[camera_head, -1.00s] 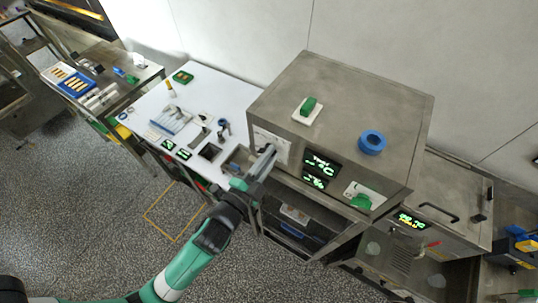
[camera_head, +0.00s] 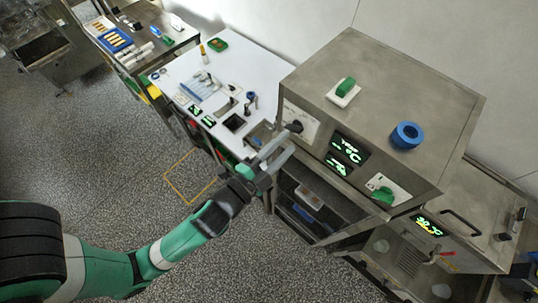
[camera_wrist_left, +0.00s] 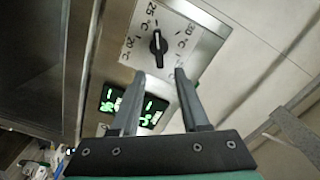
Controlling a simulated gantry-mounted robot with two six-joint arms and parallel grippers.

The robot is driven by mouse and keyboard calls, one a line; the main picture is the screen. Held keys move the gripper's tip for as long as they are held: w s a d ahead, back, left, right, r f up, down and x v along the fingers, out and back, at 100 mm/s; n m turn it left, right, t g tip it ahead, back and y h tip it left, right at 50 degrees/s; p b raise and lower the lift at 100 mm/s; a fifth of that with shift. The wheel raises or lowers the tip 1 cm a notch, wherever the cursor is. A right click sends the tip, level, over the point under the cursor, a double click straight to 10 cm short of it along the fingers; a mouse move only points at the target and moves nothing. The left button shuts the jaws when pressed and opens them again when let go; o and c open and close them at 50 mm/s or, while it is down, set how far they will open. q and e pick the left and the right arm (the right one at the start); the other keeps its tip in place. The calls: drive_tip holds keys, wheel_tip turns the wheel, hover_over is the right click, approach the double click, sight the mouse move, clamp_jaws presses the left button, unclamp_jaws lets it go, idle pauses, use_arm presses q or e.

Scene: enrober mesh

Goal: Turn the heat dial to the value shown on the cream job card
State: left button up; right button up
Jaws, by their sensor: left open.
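The heat dial is a black knob (camera_wrist_left: 158,42) on a white plate (camera_wrist_left: 176,30) marked 20, 25 and 30 °C in the left wrist view. The knob's long axis with its pale line runs roughly toward the 25 mark. The dial plate (camera_head: 307,121) also shows in the head view, on the steel cabinet's front. My left gripper (camera_head: 283,149) is open and empty in front of the dial. In the left wrist view its fingers (camera_wrist_left: 160,76) stand apart, short of the knob. I cannot make out the cream job card. My right gripper is not in view.
The steel cabinet (camera_head: 440,95) carries a blue ring (camera_head: 407,135) and a green block (camera_head: 346,86) on top. Green-lit displays (camera_head: 346,150) and a green knob (camera_head: 383,195) are on its front. A white bench (camera_head: 225,62) with small items stands to the left.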

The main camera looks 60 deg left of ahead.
use_arm(q)
drive_tip(key=b+v, duration=0.2)
drive_tip(key=v, duration=0.4)
drive_tip(key=shift+s, duration=0.35)
drive_tip(key=shift+d, duration=0.1)
